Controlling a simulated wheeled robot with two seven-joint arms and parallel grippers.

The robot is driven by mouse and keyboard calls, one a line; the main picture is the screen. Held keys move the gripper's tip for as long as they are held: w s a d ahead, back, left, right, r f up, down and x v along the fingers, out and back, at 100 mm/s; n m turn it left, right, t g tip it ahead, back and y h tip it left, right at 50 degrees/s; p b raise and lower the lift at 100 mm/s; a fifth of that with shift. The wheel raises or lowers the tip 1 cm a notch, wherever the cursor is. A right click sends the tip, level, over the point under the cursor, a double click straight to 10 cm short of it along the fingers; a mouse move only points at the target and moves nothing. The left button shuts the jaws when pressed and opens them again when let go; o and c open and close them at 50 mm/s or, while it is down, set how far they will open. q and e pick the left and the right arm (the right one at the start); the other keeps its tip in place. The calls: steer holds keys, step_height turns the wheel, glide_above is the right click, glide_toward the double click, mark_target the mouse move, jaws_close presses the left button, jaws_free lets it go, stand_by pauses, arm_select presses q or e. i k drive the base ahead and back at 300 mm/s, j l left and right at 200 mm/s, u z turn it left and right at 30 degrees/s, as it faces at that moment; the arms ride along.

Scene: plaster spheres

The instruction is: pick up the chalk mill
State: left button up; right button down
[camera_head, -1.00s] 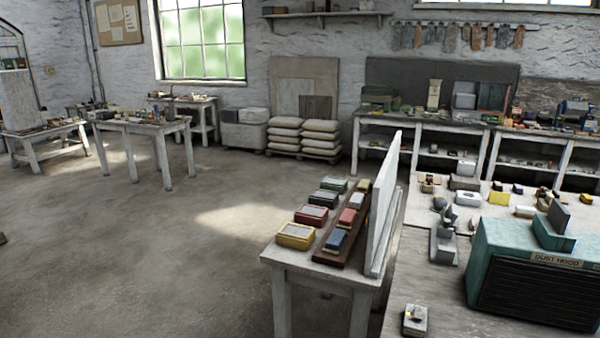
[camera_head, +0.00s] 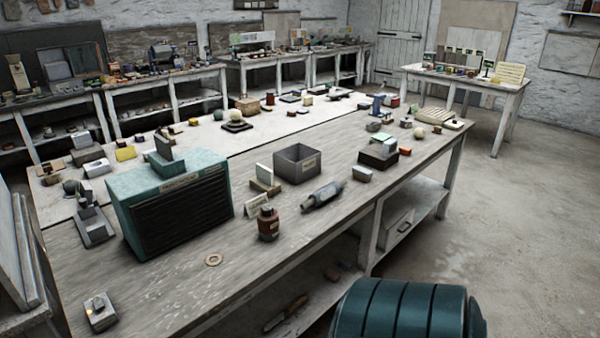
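A small brown, jar-shaped object with a dark top (camera_head: 268,222) stands upright on the long workbench (camera_head: 205,275). It could be the chalk mill, but I cannot confirm this from the picture. A small white card (camera_head: 257,204) with unreadable lettering stands just behind it. A grey-blue cylindrical tool (camera_head: 323,196) lies to its right. Neither of my grippers is in view.
A teal dust hood (camera_head: 170,208) stands left of the brown object. A dark teal ribbed, rounded thing (camera_head: 405,310) fills the lower right. Floor is clear at right.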

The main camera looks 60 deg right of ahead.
mark_target(268, 227)
steer(key=z, duration=1.85)
